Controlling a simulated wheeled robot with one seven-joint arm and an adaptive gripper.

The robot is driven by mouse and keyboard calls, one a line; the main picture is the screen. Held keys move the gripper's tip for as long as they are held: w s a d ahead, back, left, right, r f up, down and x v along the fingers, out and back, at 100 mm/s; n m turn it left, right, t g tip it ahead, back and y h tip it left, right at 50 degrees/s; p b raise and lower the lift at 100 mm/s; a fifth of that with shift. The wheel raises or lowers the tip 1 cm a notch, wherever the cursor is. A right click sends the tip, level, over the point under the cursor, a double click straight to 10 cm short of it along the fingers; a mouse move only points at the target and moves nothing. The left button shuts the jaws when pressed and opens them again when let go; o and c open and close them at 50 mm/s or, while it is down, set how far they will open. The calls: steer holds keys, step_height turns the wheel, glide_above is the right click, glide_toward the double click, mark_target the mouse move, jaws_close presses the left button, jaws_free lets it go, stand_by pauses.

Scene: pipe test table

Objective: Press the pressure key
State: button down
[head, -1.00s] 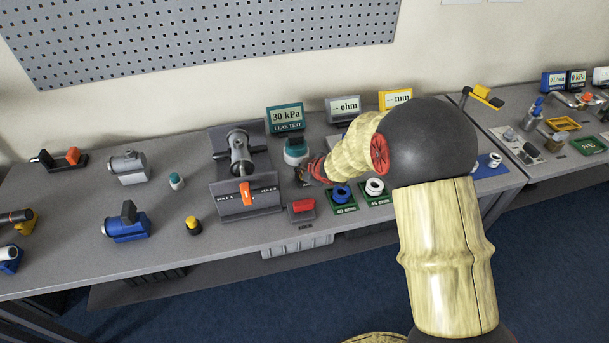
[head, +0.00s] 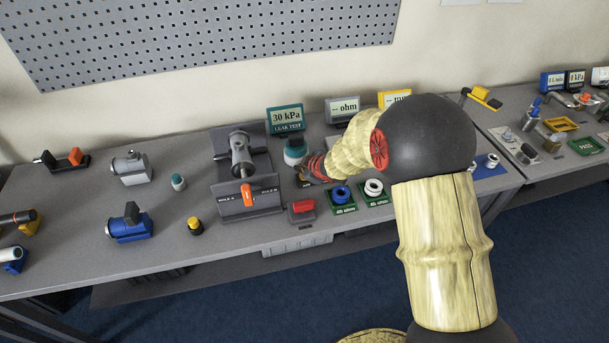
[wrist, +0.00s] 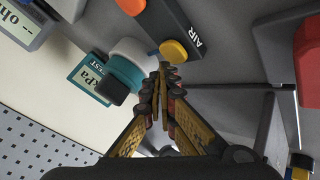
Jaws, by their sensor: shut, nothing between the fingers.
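A dark bar marked AIR (wrist: 182,22) carries a round amber button (wrist: 173,50) at its near end in the wrist view. The label does not say whether this is the pressure key. My gripper (wrist: 163,72) is shut and empty, its fingertips right at the button's edge; I cannot tell whether they touch it. In the head view my gripper (head: 303,176) is low over the table, in front of the teal and white leak tester (head: 295,152), and hides most of the bar. The leak test display (head: 286,118) reads 30 kPa.
A grey fixture (head: 247,197) with an orange lever (head: 246,194) stands left of my gripper. A red block (head: 302,207) is in front of it. Two green ring trays (head: 343,209) (head: 378,200) lie to the right.

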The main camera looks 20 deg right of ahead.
steer(key=shift+f, duration=0.1)
steer(key=shift+f+b, duration=0.3)
steer(key=shift+f, duration=0.05)
steer(key=shift+f+b, duration=0.35)
steer(key=shift+f, duration=0.1)
stand_by(0.7)
stand_by(0.3)
steer(key=shift+r+p, duration=0.9)
step_height(320, 180, up, 5)
steer(key=p, duration=0.5)
stand_by(0.4)
